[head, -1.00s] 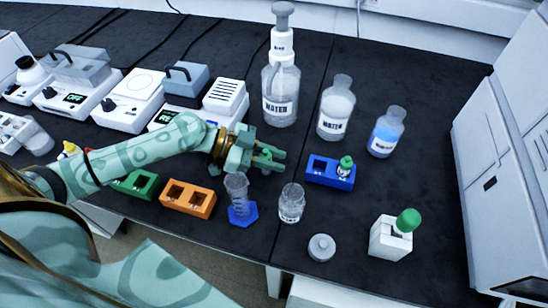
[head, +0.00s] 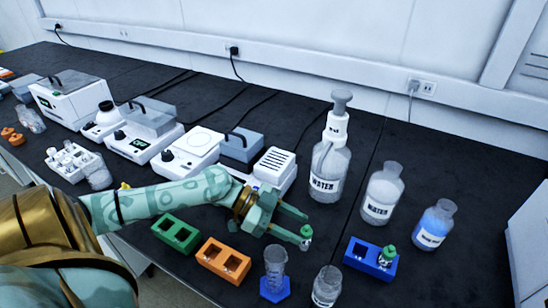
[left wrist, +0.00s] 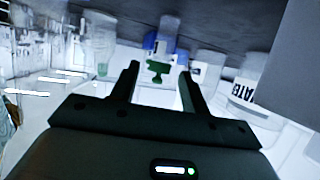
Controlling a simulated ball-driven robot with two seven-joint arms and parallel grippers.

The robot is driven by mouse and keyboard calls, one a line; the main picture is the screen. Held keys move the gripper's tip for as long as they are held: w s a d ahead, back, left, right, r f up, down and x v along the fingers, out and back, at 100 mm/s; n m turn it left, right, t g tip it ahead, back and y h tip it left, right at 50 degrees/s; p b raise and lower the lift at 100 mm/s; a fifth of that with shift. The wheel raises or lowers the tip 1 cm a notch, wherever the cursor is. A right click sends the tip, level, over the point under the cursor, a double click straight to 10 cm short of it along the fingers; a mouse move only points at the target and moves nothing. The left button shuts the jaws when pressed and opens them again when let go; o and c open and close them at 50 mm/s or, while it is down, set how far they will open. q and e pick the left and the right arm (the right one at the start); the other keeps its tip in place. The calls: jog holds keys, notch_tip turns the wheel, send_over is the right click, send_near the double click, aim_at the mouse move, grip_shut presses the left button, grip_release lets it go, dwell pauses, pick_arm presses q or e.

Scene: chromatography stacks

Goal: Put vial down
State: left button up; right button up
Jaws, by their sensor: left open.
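My left gripper (head: 303,226) is open over the dark bench, its two fingers spread and pointing right. A small clear vial with a green cap (head: 305,240) is at the tip of its nearer finger. Whether they touch, and what is under the vial, I cannot tell. In the left wrist view a green shape (left wrist: 158,72) shows between the open fingers (left wrist: 160,78), blurred. A second green-capped vial (head: 388,257) stands in the right hole of the blue rack (head: 363,252), right of the gripper. My right gripper is not in view.
An orange rack (head: 223,262) and a green rack (head: 176,234) lie left of the gripper. A graduated cylinder (head: 275,266) and a glass jar (head: 326,287) stand in front. A water dispenser bottle (head: 328,172), other bottles (head: 382,194) and lab devices (head: 195,150) stand behind.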

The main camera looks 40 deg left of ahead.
pick_arm(q)
jog(key=p+v, duration=0.1)
jog(key=v, duration=0.5)
jog(key=shift+a+r, duration=0.2)
jog(key=shift+a, duration=0.1)
jog(key=shift+s, duration=0.15)
